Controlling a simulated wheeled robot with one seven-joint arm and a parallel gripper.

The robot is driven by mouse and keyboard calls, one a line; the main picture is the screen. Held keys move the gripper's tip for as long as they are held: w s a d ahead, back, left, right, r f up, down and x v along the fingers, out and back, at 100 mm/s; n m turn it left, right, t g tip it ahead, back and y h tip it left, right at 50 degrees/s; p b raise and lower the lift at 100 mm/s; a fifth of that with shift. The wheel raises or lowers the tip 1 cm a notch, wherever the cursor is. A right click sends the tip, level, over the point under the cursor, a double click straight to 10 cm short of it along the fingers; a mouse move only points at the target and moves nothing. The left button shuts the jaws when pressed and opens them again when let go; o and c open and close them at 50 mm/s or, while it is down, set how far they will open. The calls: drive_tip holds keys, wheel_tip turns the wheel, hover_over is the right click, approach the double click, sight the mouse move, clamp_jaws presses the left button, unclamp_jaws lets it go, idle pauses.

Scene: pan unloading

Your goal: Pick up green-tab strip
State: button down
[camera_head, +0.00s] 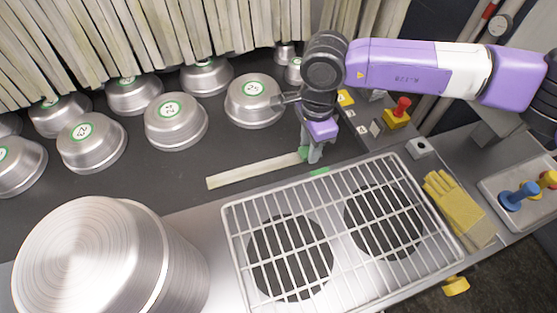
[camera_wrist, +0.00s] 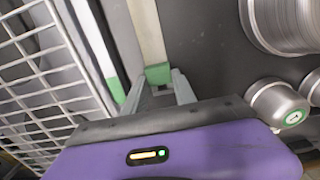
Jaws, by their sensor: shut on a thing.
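The green-tab strip is a long pale cream bar (camera_head: 250,172) lying across the dark surface in the head view, with a green tab at its right end. In the wrist view the strip (camera_wrist: 145,28) runs away from me towards the top edge, its green tab (camera_wrist: 158,74) between the fingers. My gripper (camera_head: 311,156) is shut on the green tab; its fingertips also show in the wrist view (camera_wrist: 160,82). I cannot tell whether the strip is clear of the surface.
A wire rack (camera_head: 340,232) lies just in front of my gripper. Several upturned metal pans (camera_head: 176,122) stand behind the strip. A large metal pot (camera_head: 95,255) is front left. A red button (camera_head: 401,106) stands right.

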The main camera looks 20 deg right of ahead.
drive_tip(key=shift+r, duration=0.1)
wheel_tip(320, 180, up, 20)
drive_tip(key=b, duration=0.2)
drive_tip(key=shift+b, duration=0.4)
idle(0.9)
